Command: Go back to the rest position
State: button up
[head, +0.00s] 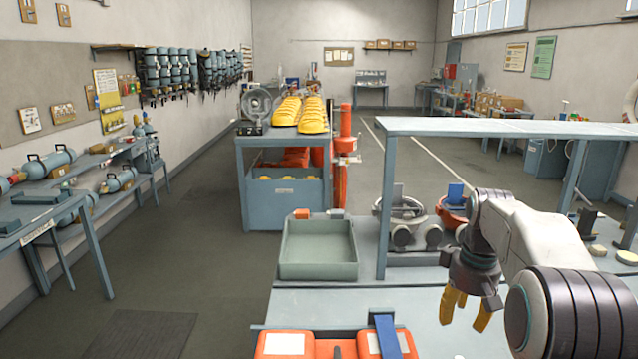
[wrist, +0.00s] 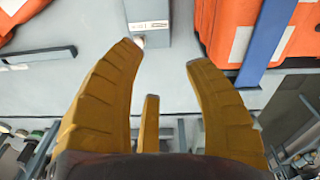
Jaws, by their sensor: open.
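My gripper (head: 467,308) hangs above the right part of the blue-grey bench (head: 330,305) in the head view, fingers pointing down. Its yellow fingers also show in the wrist view (wrist: 160,75), spread apart with nothing between them.
An empty grey-green tray (head: 318,250) sits further back on the bench. A raised shelf (head: 500,127) on posts stands behind my arm, with breathing masks (head: 415,230) under it. A table with yellow helmets (head: 300,112) stands beyond. The floor at left is open.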

jog(key=s+a+r+m+t, duration=0.1)
jog(key=s+a+r, duration=0.1)
jog(key=s+a, duration=0.35)
jog(key=s+a+r+t, duration=0.1)
jog(key=s+a+r, duration=0.1)
jog(key=s, duration=0.7)
jog(key=s+a+f, duration=0.1)
jog(key=s+f, duration=0.1)
jog(key=s, duration=0.4)
jog(key=s+a+f+m+t, duration=0.1)
jog(key=s+a+f, duration=0.1)
jog(key=s, duration=0.4)
jog(key=shift+s+f, duration=0.15)
jog(key=shift+f, duration=0.4)
